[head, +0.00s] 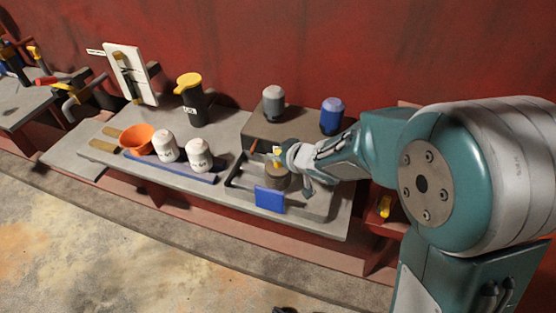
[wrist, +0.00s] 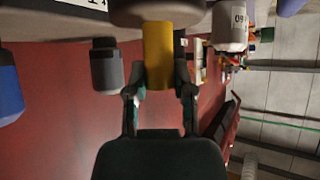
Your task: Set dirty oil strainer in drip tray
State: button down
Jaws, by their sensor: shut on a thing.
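My gripper (head: 287,158) is shut on the yellow handle (wrist: 158,55) of the dirty oil strainer. The strainer (head: 275,179) is a brownish round body, roughly upright below the gripper in the head view. Its body (wrist: 155,12) shows only in part at the top edge of the wrist view. The drip tray (head: 233,171) is a grey, low-walled tray on the right part of the bench, with a blue plate (head: 270,199) at its front. The strainer appears within the tray's outline. I cannot tell whether it touches the tray floor.
A grey canister (head: 273,103) and a blue one (head: 331,116) stand on a raised block behind. Two white canisters (head: 182,151) stand on a blue strip to the left, beside an orange funnel (head: 138,139). A black, yellow-topped jug (head: 191,101) stands at the back.

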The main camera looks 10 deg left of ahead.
aim_at(278, 167)
jog(key=shift+d+f, duration=0.1)
jog(key=shift+f, duration=0.7)
jog(key=shift+d+f, duration=0.25)
jog(key=shift+f, duration=0.1)
jog(key=shift+d, duration=0.4)
jog(key=shift+a, duration=0.1)
jog(key=c, duration=0.6)
grip_release()
jog(key=shift+a+f, duration=0.1)
jog(key=shift+a, duration=0.05)
jog(key=shift+o, duration=0.6)
jog(key=shift+a, duration=0.15)
